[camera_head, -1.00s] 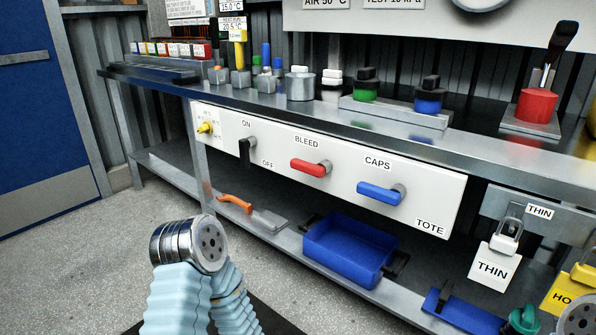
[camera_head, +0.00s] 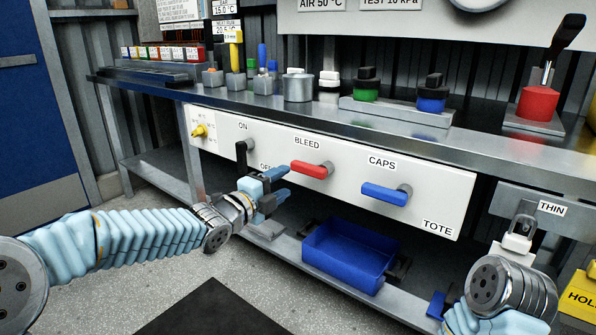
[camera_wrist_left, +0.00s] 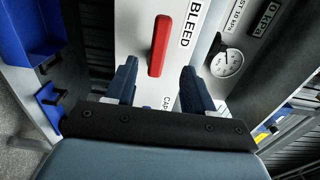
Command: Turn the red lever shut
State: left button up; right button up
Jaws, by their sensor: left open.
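The red lever (camera_head: 308,170) sits under the BLEED label on the white panel (camera_head: 430,190). Its handle lies nearly level, reaching left from its pivot. My left gripper (camera_head: 283,183) is open and empty, just left of and slightly below the red lever, fingers pointing at the panel. In the left wrist view, the red lever (camera_wrist_left: 159,45) stands upright in the picture, ahead of the gap between the two open fingers (camera_wrist_left: 158,76). A gap to the lever seems to remain. My right arm shows at the lower right, but its gripper is out of view.
A black ON/OFF lever (camera_head: 242,155) is close left of my gripper; a blue CAPS lever (camera_head: 385,194) is to the right. A blue bin (camera_head: 345,255) sits on the shelf below. The bench edge (camera_head: 330,125) runs above the panel.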

aim_at(303, 171)
pick_arm(q)
jog(key=p+x, duration=0.1)
jog(key=x, duration=0.7)
jog(key=shift+w+d+f, duration=0.1)
jog(key=shift+w+d, duration=0.05)
jog(key=shift+d, duration=0.05)
grip_shut()
